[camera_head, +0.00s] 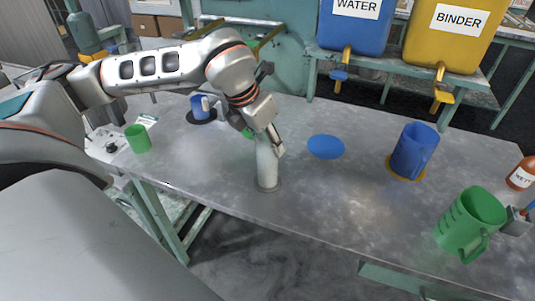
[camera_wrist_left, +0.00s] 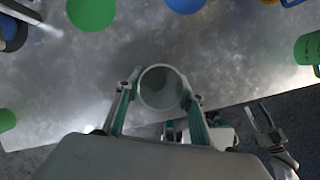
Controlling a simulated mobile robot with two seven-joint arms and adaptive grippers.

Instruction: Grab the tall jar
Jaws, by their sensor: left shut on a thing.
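The tall jar (camera_head: 267,168) is a pale, narrow glass cylinder standing upright near the front edge of the grey table, on a small round grey base or mat. My left gripper (camera_head: 269,142) reaches down from above and is shut around the jar's upper part. In the left wrist view the jar's round mouth (camera_wrist_left: 161,88) shows between the two fingers of my left gripper (camera_wrist_left: 160,98), one on each side. What looks like my right gripper (camera_wrist_left: 264,128) shows small at the lower right of that view, apart from the jar.
A blue disc (camera_head: 325,147) lies right of the jar. A blue pitcher (camera_head: 413,150) and a green pitcher (camera_head: 470,222) stand farther right. A green cup (camera_head: 138,139) and a blue mug (camera_head: 199,106) stand left. The table (camera_head: 330,205) is clear just right of the jar.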

